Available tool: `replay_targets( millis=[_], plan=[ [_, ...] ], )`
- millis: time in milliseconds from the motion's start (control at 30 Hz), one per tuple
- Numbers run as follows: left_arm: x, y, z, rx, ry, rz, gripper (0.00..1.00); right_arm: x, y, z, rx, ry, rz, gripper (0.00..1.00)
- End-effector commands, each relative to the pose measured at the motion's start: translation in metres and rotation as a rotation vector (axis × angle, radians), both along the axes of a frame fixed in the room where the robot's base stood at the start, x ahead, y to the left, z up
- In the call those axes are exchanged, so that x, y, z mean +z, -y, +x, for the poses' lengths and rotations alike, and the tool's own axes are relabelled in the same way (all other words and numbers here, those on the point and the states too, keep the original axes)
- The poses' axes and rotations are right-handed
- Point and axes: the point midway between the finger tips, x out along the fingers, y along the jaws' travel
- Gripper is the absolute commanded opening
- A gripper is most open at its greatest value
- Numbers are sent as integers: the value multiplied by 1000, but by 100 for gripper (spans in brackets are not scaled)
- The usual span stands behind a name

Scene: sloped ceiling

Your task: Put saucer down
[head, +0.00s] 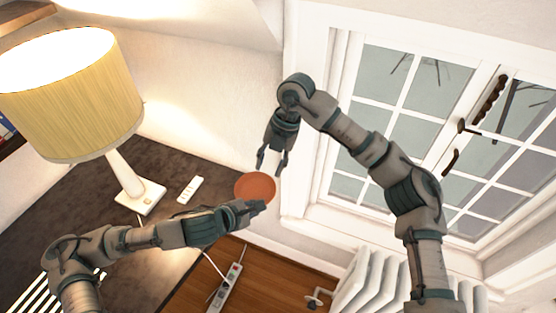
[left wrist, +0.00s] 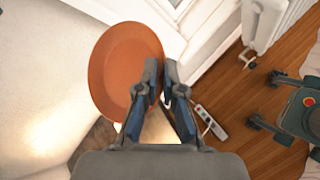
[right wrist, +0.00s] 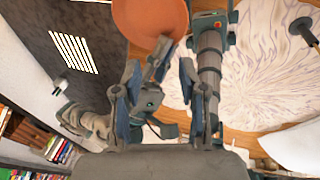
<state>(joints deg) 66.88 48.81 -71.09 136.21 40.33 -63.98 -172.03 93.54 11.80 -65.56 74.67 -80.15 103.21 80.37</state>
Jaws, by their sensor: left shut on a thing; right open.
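The saucer (head: 255,186) is a round terracotta-orange dish, held in the air near the right end of the dark desk (head: 90,185). My left gripper (head: 258,206) is shut on its near rim. In the left wrist view the saucer (left wrist: 115,70) shows to the left of the fingertips (left wrist: 159,82), its rim at them. My right gripper (head: 272,170) is open and empty, pointing down just beyond and to the right of the saucer. In the right wrist view the saucer (right wrist: 150,20) lies above the right fingers (right wrist: 171,65); I cannot tell whether they touch it.
A lit lamp (head: 130,185) and a white remote-like item (head: 190,189) stand on the desk. A power strip (head: 230,283) lies on the wooden floor. A white radiator (head: 375,285) and a window (head: 440,90) are at right. The desk's middle looks bare.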

Motion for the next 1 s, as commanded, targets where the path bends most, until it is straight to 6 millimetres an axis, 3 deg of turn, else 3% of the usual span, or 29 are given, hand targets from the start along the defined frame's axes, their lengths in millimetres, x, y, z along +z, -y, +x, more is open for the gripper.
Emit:
replay_targets(
  millis=[100,200,700,1000],
  plan=[
    [0,0,0,-1,1,1,0,1,18,5,-31,46,-104,42],
    [0,0,0,0,1,1,0,-6,21,5,-38,54,-128,42],
    [0,-1,0,0,1,-1,0,-95,4,-1,-34,53,-125,42],
    [1,0,0,0,1,-1,0,-116,1,-2,-35,54,-123,42]
  ],
)
